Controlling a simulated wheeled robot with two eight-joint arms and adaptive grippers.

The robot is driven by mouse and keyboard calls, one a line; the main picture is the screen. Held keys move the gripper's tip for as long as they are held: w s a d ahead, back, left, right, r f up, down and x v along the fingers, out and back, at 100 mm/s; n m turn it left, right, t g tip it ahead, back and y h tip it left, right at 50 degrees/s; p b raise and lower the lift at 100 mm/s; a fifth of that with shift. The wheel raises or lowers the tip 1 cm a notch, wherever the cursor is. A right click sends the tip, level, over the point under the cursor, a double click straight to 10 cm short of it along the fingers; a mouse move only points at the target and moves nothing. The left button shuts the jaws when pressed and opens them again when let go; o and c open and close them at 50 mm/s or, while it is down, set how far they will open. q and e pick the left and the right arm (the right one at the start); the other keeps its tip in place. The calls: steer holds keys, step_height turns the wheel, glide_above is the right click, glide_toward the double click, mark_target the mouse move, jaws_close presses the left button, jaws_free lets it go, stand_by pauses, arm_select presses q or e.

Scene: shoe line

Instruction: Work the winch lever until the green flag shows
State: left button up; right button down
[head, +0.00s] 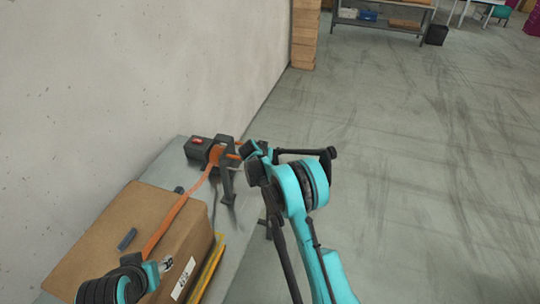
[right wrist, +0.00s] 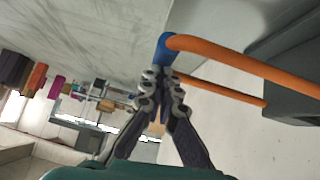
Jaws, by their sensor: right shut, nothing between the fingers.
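The winch (head: 216,154) stands on the grey bench by the wall, with an orange strap (head: 178,219) running from it across a cardboard box (head: 135,240). A red mark (head: 197,141) shows on its dark block; no green shows there. In the right wrist view the orange lever (right wrist: 240,65) ends in a blue tip (right wrist: 165,47). My right gripper (right wrist: 161,73) is shut and empty, its fingertips just below the blue tip; I cannot tell whether they touch. In the head view my right gripper (head: 250,150) is beside the winch. My left gripper (head: 166,264) is over the box's near end; its jaws are unclear.
A dark blue-grey piece (head: 127,239) lies on the box. A yellow edge (head: 208,270) runs along the box's right side. The bare wall (head: 130,80) is close on the left. Open floor (head: 430,160) lies to the right, with a shelf (head: 380,22) far back.

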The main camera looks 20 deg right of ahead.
steer(key=shift+s+f, duration=0.25)
steer(key=shift+f, duration=0.15)
steer(key=v, duration=1.2)
steer(key=shift+w+r, duration=0.2)
steer(key=shift+r, duration=0.2)
steer(key=w+a+r, duration=0.1)
steer(key=w+r, duration=0.1)
steer(key=r, duration=0.4)
steer(key=w+a+r+p, duration=0.1)
steer(key=w+a+r, duration=0.1)
steer(key=r, duration=0.5)
steer(key=shift+a+r+g+h, duration=0.2)
steer(key=shift+r+g+h, duration=0.1)
steer(key=shift+h, duration=0.1)
steer(key=shift+w+d+f, duration=0.1)
steer(key=shift+w+f, duration=0.05)
